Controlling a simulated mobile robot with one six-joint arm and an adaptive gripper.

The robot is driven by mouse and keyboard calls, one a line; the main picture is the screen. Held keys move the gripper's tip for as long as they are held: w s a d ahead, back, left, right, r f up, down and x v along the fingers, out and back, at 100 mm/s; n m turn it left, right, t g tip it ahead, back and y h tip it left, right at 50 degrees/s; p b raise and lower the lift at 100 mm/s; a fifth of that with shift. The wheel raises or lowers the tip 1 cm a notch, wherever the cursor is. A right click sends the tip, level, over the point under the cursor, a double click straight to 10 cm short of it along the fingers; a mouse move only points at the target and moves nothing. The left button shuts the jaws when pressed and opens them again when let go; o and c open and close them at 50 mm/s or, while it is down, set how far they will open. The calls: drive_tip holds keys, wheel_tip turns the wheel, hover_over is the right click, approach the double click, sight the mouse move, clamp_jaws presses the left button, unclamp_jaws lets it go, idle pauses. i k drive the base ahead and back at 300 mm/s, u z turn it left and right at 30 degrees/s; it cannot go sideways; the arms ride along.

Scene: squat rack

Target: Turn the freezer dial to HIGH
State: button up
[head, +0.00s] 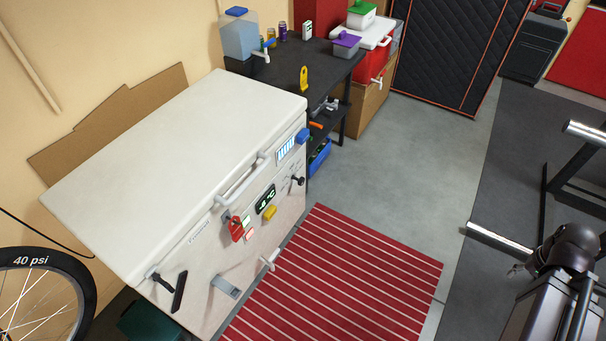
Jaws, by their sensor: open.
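The white chest freezer (180,150) stands at the left with its lid shut. Its front carries a dark display (266,199) that seems to read -8 °C. A small black knob (298,181) to the right of the display looks like the dial; its markings and setting are too small to read.
A red padlock (236,229), a yellow piece (271,213) and a long handle (240,183) sit on the freezer front. A red striped mat (340,270) lies before it. A dark workbench (290,60) stands behind. Metal bars (490,240) jut out at right. Grey floor is clear between.

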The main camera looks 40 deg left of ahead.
sight(301, 181)
drive_tip(key=u, duration=0.2)
drive_tip(key=i, duration=0.65)
drive_tip(key=u, duration=0.7)
drive_tip(key=i, duration=0.4)
drive_tip(key=u, duration=0.25)
